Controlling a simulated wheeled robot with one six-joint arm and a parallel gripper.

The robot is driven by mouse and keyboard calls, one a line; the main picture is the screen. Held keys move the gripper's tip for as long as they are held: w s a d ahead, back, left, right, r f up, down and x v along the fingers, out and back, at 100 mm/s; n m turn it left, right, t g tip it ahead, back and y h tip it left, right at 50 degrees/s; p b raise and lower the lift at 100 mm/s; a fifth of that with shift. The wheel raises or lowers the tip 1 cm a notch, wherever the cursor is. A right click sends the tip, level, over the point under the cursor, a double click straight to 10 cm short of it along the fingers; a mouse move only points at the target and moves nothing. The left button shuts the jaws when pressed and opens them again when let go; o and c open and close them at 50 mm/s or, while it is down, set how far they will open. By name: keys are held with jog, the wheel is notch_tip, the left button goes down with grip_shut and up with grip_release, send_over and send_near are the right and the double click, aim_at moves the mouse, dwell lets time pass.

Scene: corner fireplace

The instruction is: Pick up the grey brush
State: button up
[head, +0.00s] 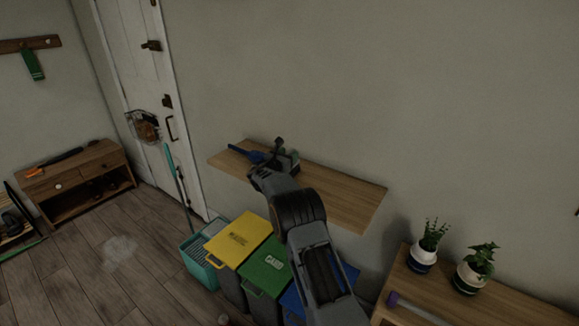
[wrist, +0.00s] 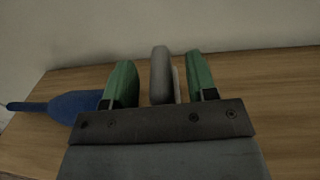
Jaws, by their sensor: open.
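The grey brush (wrist: 160,75) stands upright over the wooden wall shelf, seen between the two green fingertips of my gripper (wrist: 161,84) in the wrist view. A gap shows on each side of it, so the fingers are open around it and do not appear to press on it. In the head view my gripper (head: 274,164) is at the shelf's back left part. The brush (head: 279,145) shows there only as a small dark grey shape, partly hidden by my gripper. Its lower part is hidden in the wrist view.
The wooden shelf (head: 340,194) has a blue object (head: 246,154) left of my gripper, also in the wrist view (wrist: 75,106). The wall is close behind. Below stand yellow (head: 238,238) and green bins (head: 264,268). Potted plants (head: 474,270) stand at right. The shelf's right half is clear.

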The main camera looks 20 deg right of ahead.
jog(key=shift+w+d, duration=0.35)
jog(key=shift+d, duration=0.2)
grip_shut()
